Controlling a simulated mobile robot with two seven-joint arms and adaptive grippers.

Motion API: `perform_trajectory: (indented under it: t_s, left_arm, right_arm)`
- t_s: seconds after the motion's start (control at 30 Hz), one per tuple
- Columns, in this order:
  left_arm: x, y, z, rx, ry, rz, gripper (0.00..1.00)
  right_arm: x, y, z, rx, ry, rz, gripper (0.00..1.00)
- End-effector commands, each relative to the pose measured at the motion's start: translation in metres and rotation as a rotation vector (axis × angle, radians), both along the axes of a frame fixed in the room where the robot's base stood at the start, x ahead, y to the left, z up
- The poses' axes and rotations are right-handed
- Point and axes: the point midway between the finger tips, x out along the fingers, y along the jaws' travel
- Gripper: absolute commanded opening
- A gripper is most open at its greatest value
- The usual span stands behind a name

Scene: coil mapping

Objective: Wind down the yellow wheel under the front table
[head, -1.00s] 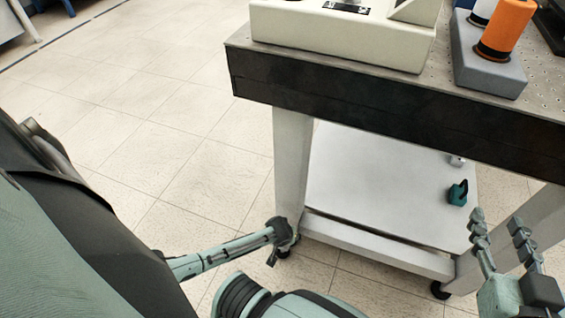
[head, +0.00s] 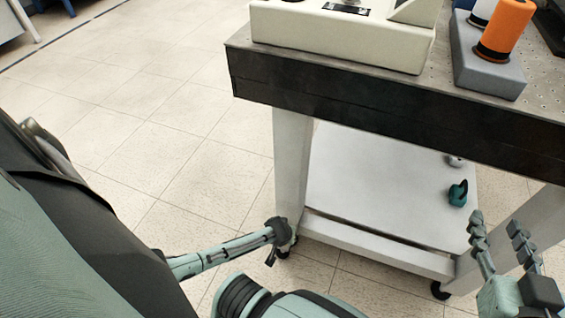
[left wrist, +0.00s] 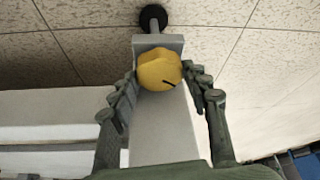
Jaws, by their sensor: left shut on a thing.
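The yellow wheel (left wrist: 159,70) shows in the left wrist view, set on the lower end of a white table leg (left wrist: 165,135). My left gripper (left wrist: 166,86) has its fingers on either side of the wheel and is shut on it. In the head view, my left gripper (head: 280,233) is low at the foot of the table's near left leg (head: 292,165); the wheel is hidden there. The front table (head: 400,112) has a dark edge and a perforated top. My right gripper (head: 498,232) is open and empty, in front of the table's right side.
A white lower shelf (head: 375,185) carries a small teal object (head: 458,193). A cream box (head: 345,38) and a grey block (head: 490,62) with an orange cylinder (head: 506,28) stand on top. A black caster (left wrist: 153,18) is beyond the wheel. Tiled floor (head: 150,130) to the left is clear.

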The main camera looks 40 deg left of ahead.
Motion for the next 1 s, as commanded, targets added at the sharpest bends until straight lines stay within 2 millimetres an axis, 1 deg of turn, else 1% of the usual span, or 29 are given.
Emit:
perform_trajectory:
  t_s: [0.03, 0.17, 0.3, 0.5, 0.6, 0.8, 1.0]
  left_arm:
    - [-0.001, 0.001, 0.001, 0.002, 0.001, -0.018, 0.18]
    - [-0.001, 0.002, 0.002, 0.002, 0.002, -0.084, 0.18]
    - [-0.001, 0.002, 0.002, 0.001, 0.001, -0.183, 0.18]
    - [-0.001, 0.003, 0.001, 0.003, 0.001, -0.327, 0.18]
    - [-0.001, 0.004, 0.0, 0.002, 0.001, -0.388, 0.18]
    - [-0.001, 0.003, 0.0, 0.002, 0.001, -0.479, 0.18]
    - [-0.001, 0.003, 0.0, 0.0, 0.002, -0.521, 0.18]
  right_arm:
    - [-0.001, -0.005, -0.007, -0.017, 0.032, -0.009, 0.4]
    - [-0.006, -0.018, -0.024, -0.055, 0.12, -0.031, 0.4]
    - [-0.016, -0.034, -0.045, -0.1, 0.23, -0.06, 0.4]
    - [-0.029, -0.052, -0.065, -0.143, 0.347, -0.091, 0.4]
    - [-0.032, -0.056, -0.07, -0.153, 0.372, -0.098, 0.4]
    - [-0.034, -0.058, -0.072, -0.157, 0.384, -0.102, 0.4]
    - [-0.033, -0.058, -0.072, -0.156, 0.381, -0.102, 0.4]
